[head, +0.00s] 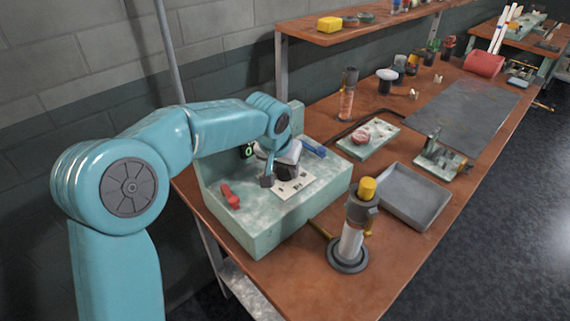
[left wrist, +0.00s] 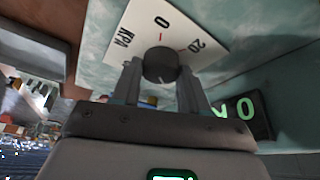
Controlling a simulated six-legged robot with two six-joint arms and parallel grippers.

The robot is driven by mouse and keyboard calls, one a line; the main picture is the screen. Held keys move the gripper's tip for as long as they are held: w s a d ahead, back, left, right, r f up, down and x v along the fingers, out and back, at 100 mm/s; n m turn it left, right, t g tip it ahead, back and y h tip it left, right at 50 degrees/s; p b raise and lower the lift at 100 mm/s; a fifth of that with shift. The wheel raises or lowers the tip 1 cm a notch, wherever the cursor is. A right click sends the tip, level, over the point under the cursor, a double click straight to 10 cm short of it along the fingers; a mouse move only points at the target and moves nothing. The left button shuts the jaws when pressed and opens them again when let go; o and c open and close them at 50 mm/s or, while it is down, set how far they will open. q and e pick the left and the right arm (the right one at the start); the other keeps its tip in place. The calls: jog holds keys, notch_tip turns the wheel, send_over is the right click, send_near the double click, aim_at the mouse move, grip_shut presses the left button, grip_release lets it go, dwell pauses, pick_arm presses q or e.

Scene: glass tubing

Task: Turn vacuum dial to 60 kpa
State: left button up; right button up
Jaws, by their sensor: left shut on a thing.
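My left gripper (head: 273,178) reaches down over the teal vacuum box (head: 262,238). In the left wrist view its two fingers stand on either side of the dark round dial (left wrist: 160,65) and are shut on it. A white scale plate (left wrist: 190,22) lies around the dial, with 0, 20 and KPA readable; a short red mark sits by the 0. The rest of the scale is hidden by the gripper. A readout (left wrist: 245,108) with green digits is partly cut off behind the finger. In the head view the gripper hides the dial, but the scale plate (head: 292,190) shows.
A red lever (head: 230,196) and a blue piece (head: 314,148) sit on the box top. On the bench, a yellow-capped tube stand (head: 352,243), a grey tray (head: 402,198) and a green plate (head: 368,140) stand right of the box. A shelf (head: 340,35) overhangs behind.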

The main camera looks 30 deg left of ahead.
pick_arm(q)
jog(key=shift+a+m+h+p, duration=0.1)
jog(key=shift+m+h+p, duration=0.4)
jog(key=shift+m, duration=0.65)
jog(key=shift+a+m+h+p, duration=0.1)
jog(key=shift+m+h+p, duration=0.4)
jog(key=shift+m, duration=0.65)
jog(key=o, duration=1.1)
jog(key=shift+c, duration=0.2)
jog(key=v, duration=1.6)
jog(key=shift+w+r, duration=0.15)
jog(key=shift+r, duration=0.1)
jog(key=shift+d, duration=0.15)
